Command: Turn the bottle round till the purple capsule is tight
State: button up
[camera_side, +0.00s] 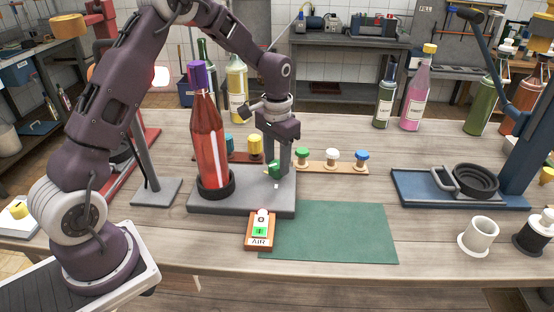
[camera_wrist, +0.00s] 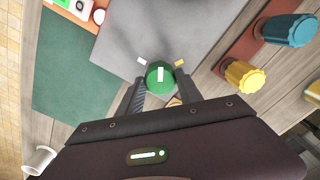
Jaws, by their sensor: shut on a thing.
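The red bottle (camera_side: 208,140) with a purple capsule (camera_side: 197,75) on its neck stands upright in a black ring (camera_side: 216,187) on a grey base plate (camera_side: 245,205). My gripper (camera_side: 278,166) points down over the right part of that plate, apart from the bottle. It is shut on a green knob (camera_side: 273,169). In the wrist view, my gripper (camera_wrist: 161,84) has one finger on each side of the green knob (camera_wrist: 159,72), whose white mark points between a white and a yellow mark on the plate (camera_wrist: 150,30). The bottle is out of the wrist view.
An AIR switch box (camera_side: 260,231) stands at the plate's front edge beside a clear green mat (camera_side: 335,232). Behind are yellow (camera_side: 255,146) and other coloured knobs on wooden racks. A blue stand (camera_side: 450,190), a white cup (camera_side: 478,236) and several bottles are at right.

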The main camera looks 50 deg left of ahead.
aim_at(277, 164)
dwell(0.4)
jog(key=o, duration=1.4)
jog(key=shift+c, duration=0.2)
notch_tip(277, 164, up, 7)
jog(key=shift+r, duration=0.1)
jog(key=s+d+r+t, duration=0.2)
jog(key=s+d+r, duration=0.1)
jog(key=s+r, duration=0.35)
jog(key=s+d+r+t, duration=0.1)
jog(key=s+d+r, duration=0.2)
jog(key=s+r, duration=0.35)
jog(key=s+d+f+t, duration=0.1)
jog(key=s+d+t, duration=0.1)
jog(key=s, duration=1.3)
jog(key=shift+s+d+f+t, duration=0.15)
jog(key=shift+s+d+t, duration=0.15)
jog(key=shift+s+d, duration=0.15)
